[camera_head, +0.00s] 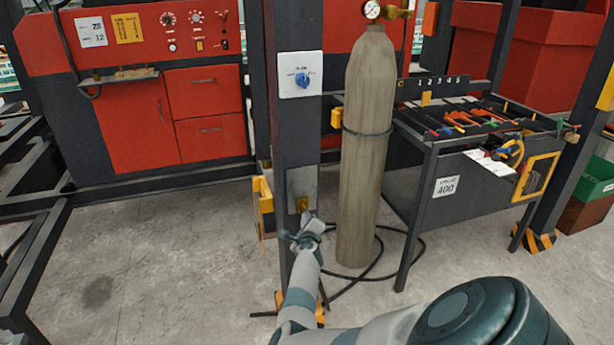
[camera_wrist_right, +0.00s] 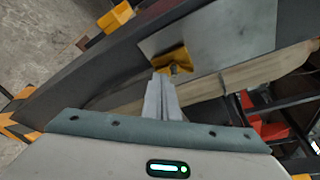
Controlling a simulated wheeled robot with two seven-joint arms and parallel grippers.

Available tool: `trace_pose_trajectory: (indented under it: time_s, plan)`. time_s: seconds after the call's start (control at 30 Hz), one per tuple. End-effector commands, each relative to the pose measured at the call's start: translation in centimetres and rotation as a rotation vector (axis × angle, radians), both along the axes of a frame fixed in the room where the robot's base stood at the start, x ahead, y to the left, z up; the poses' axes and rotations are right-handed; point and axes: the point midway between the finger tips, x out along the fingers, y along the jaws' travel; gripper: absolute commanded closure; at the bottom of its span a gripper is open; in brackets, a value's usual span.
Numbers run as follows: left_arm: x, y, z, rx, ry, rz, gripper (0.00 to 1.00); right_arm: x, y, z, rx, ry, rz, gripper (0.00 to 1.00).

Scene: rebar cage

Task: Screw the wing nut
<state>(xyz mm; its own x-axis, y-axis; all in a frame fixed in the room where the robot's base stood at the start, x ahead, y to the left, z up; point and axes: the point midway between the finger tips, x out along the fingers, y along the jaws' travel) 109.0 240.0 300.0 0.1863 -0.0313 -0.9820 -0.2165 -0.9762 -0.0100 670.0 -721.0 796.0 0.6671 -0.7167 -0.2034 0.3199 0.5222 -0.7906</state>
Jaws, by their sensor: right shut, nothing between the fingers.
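The wing nut (camera_head: 303,203) is a small brass-yellow piece on a grey metal plate (camera_head: 301,182) fixed to the dark upright post (camera_head: 295,135). In the right wrist view the wing nut (camera_wrist_right: 171,58) shows against the plate (camera_wrist_right: 225,38), with a small darker stub at its lower edge. My right gripper (camera_head: 306,217) is just below the wing nut. In the wrist view its fingers (camera_wrist_right: 161,78) are together and empty, with the tips close to the wing nut. Whether they touch it I cannot tell. My left gripper is not in view.
A tall gas cylinder (camera_head: 366,150) stands right of the post, with a black hose on the floor. A tool table (camera_head: 440,160) is farther right. Red cabinets (camera_head: 150,110) stand behind. Floor at left is clear.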

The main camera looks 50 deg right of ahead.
Motion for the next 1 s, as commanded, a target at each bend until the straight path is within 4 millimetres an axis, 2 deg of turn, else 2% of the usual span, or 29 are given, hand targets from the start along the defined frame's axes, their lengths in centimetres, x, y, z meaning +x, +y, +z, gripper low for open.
trace_pose_trajectory:
  time_s: [0.03,0.1,0.13,0.63,0.83,1.0]
  plan:
    - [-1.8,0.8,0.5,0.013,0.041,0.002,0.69,0.1,0.1,0.6,0.027,-0.016,0.0,1.0]
    - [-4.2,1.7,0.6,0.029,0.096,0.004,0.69,0.2,0.2,0.6,0.065,-0.039,0.002,1.0]
    - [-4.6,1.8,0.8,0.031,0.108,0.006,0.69,0.2,0.2,0.6,0.081,-0.049,0.002,1.0]
    - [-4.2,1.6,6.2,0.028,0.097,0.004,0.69,0.5,0.7,1.2,0.43,-0.264,0.0,1.0]
    - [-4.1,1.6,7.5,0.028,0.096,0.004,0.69,0.7,1.0,1.2,0.578,-0.355,0.002,1.0]
    - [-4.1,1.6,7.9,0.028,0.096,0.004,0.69,0.8,1.1,1.3,0.569,-0.352,0.003,1.0]
